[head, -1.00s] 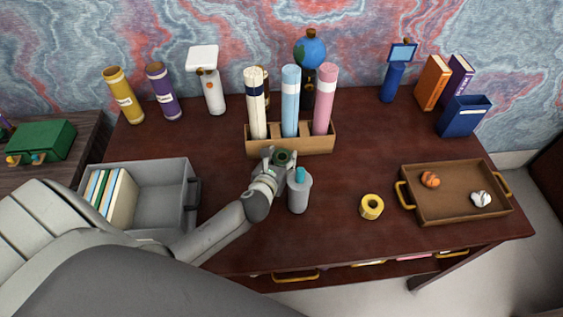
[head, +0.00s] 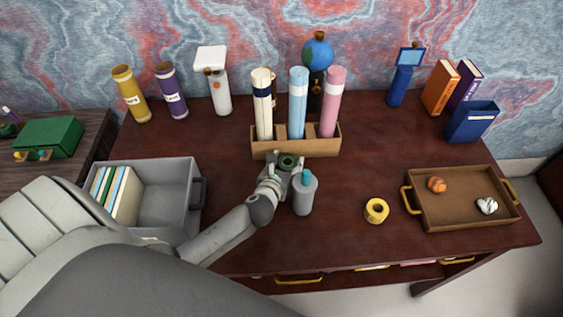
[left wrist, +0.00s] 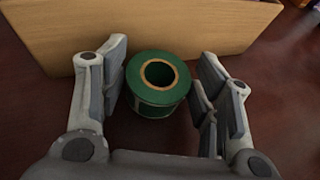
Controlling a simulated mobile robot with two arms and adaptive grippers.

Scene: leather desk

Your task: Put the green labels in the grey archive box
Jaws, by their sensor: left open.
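The green labels (left wrist: 154,97) are a green roll with a tan core, standing on the desk in front of a wooden holder. In the head view the green roll (head: 287,161) is partly hidden by my left gripper (head: 284,166). In the left wrist view my left gripper (left wrist: 160,92) is open, with one finger on each side of the roll and gaps between. The grey archive box (head: 191,212) stands at the desk's left, with several files in its left part and bare space in its right part. My right gripper is not in view.
A grey bottle (head: 304,195) with a teal top stands just right of my left gripper. The wooden holder (head: 320,147) with tall tubes is right behind the roll. A yellow tape roll (head: 376,211) and a brown tray (head: 455,222) are to the right.

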